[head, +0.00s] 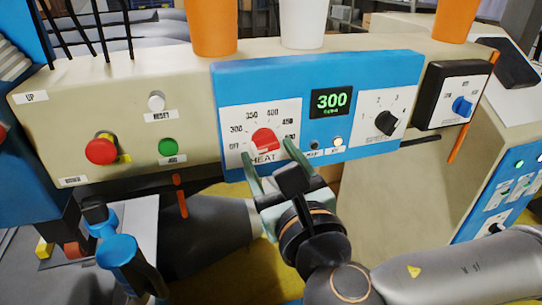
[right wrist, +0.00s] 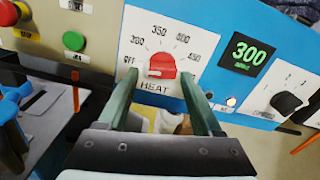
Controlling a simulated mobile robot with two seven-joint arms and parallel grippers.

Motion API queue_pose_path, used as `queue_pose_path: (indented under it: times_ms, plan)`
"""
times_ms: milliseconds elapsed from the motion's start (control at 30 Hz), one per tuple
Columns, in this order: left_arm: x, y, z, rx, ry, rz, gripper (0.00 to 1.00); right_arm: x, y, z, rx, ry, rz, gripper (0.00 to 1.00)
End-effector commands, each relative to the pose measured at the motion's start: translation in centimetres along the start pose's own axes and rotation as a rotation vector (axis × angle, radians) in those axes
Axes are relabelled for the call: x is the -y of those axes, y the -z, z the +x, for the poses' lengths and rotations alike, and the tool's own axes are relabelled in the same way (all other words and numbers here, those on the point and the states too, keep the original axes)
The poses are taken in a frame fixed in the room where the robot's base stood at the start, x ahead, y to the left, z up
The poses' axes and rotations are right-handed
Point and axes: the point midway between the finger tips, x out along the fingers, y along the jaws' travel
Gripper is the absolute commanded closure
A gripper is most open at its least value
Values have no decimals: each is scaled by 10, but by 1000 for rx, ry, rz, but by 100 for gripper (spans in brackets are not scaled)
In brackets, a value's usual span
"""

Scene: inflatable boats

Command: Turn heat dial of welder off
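The red heat dial (head: 265,140) sits on a white plate marked HEAT on the blue welder panel (head: 330,70). OFF is at the lower left of its scale, with 300 above it. The display (head: 331,101) reads 300. My right gripper (head: 268,152) is open, its two green fingers reaching toward the panel on either side of the dial. In the right wrist view the dial (right wrist: 161,65) shows between and beyond the fingertips (right wrist: 160,85), with gaps on both sides. I cannot tell how far the fingertips are from the plate. My left gripper is not in view.
A black speed dial (head: 385,122) is right of the display, and a blue knob (head: 462,105) is farther right. A red stop button (head: 101,150) and a green button (head: 168,147) are at left. Orange and white cylinders stand along the top. A blue device (head: 120,252) is lower left.

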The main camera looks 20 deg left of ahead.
Motion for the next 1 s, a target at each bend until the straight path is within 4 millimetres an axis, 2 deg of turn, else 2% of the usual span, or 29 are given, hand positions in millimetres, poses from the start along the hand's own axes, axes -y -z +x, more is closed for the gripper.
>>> queue_pose_path:
  times_ms: [33,100,467,567,867,1000]
  plan:
    - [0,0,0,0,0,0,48,0,0,0,0,0,1,27]
    - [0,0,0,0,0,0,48,0,0,0,1,0,1,19]
    - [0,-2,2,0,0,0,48,0,0,-6,2,-1,3,19]
    - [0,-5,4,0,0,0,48,-1,0,-18,4,-3,3,19]
    - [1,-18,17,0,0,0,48,-1,3,-80,4,-4,2,19]
    - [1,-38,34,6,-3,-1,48,1,6,-76,5,13,4,19]
